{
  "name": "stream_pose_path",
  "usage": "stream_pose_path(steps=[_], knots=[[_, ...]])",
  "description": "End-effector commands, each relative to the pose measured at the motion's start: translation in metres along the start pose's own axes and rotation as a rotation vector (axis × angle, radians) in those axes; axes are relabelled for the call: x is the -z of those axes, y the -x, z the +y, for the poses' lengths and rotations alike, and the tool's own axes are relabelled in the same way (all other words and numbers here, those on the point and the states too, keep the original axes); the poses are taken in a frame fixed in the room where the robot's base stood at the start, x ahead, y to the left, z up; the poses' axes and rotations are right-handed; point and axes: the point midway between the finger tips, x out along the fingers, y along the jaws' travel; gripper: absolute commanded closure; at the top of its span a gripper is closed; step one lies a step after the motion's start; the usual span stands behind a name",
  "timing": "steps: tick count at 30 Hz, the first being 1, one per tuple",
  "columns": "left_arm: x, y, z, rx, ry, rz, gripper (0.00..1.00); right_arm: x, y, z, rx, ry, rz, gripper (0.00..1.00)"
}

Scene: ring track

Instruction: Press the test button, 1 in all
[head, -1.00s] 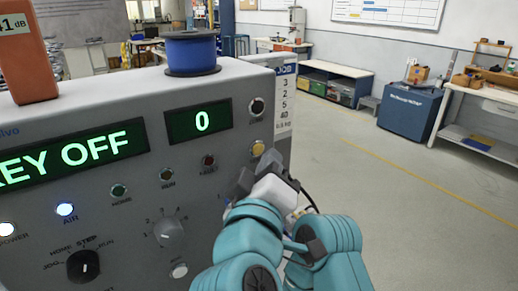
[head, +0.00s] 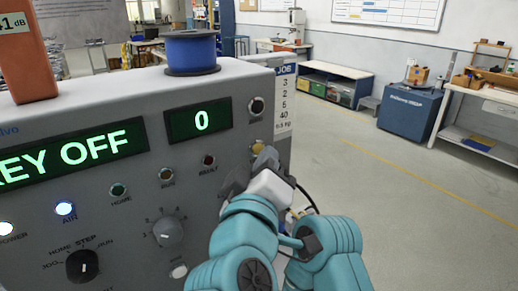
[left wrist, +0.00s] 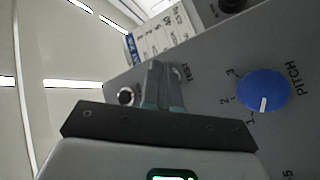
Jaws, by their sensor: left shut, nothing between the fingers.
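The grey control panel (head: 120,190) fills the left of the head view. A yellow button (head: 257,147) sits near its right edge, partly covered by my left gripper (head: 252,170). In the left wrist view the word TEST (left wrist: 186,72) is printed beside my left fingertips (left wrist: 158,72), which hide what lies just behind them. This fits the yellow button being the test button. The left fingers are shut and empty, close to the panel face. I cannot tell whether they touch it. My right gripper is in neither view.
A blue PITCH knob (left wrist: 263,91) is beside the fingers in the left wrist view. A blue spool (head: 191,52) and an orange meter (head: 27,55) stand on the panel's top. Open floor lies right.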

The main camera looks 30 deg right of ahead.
Motion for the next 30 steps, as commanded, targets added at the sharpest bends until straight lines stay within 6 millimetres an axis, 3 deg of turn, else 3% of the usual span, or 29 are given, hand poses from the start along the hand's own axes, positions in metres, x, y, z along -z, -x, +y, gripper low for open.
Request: stream_pose_path(steps=[30], knots=[[0.0047,-0.0064,-0.0046,0.000,0.000,0.001,1.00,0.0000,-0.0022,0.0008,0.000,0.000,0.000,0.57]])
